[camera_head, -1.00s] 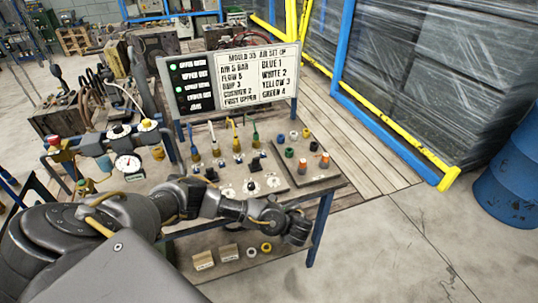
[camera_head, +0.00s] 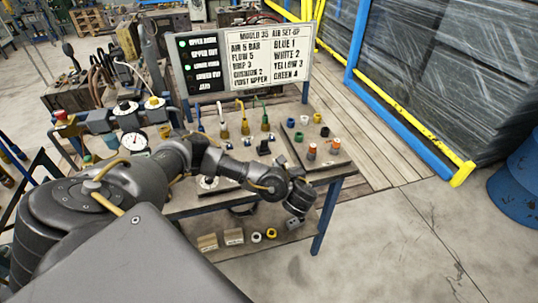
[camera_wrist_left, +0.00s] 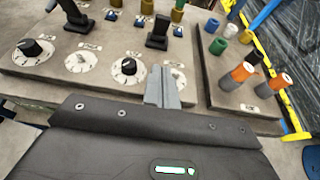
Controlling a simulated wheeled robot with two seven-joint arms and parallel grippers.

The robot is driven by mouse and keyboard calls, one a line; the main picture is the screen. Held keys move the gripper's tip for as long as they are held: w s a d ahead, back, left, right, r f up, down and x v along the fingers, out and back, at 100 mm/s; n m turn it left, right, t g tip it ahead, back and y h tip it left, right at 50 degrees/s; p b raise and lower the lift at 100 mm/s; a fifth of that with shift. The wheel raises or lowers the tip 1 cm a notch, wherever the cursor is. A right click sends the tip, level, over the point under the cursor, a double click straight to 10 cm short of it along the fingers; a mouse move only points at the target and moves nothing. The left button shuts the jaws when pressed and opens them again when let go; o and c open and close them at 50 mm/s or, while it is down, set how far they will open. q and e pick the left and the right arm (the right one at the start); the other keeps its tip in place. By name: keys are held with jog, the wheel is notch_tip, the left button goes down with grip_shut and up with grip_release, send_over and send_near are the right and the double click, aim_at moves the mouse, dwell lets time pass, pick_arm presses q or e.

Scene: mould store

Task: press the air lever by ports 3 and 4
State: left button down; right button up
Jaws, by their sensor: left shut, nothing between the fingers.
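The black air lever by ports 3 and 4 (camera_head: 263,147) stands upright on the sloping panel, close to the yellow and green hoses. In the left wrist view this lever (camera_wrist_left: 158,32) is just beyond my fingertips, apart from them. A second black lever (camera_wrist_left: 72,15) stands further left. My left gripper (camera_head: 299,200) is at the panel's front edge; its fingers do not show clearly there. In the left wrist view its fingers (camera_wrist_left: 165,88) are shut and empty, between a dial and the right-hand block. My right gripper is not in view.
Dials, including a black-knobbed one (camera_wrist_left: 130,68), sit before the levers. A board (camera_wrist_left: 240,90) with orange-topped fittings (camera_wrist_left: 238,76) and coloured rings is at the right. A set-up sign (camera_head: 245,62) stands behind. A pressure gauge (camera_head: 135,142) is at left.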

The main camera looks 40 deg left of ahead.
aim_at(266, 144)
pick_arm(q)
jog(key=b+x, duration=0.2)
jog(key=b, duration=0.1)
jog(key=b+x, duration=0.2)
jog(key=b, duration=0.2)
jog(key=shift+a+f, duration=0.15)
jog(key=shift+f, duration=0.35)
jog(key=w+a, duration=0.1)
jog(key=w+a+p, duration=0.1)
jog(key=a, duration=0.1)
jog(key=w+a, duration=0.1)
jog(key=shift+w+a+r+p, duration=0.15)
jog(key=shift+a+r+p, duration=0.15)
jog(key=shift+r, duration=0.05)
jog(key=shift+w+a+r, duration=0.25)
jog(key=shift+a, duration=0.2)
jog(key=shift+w+a, duration=0.15)
jog(key=shift+w, duration=0.05)
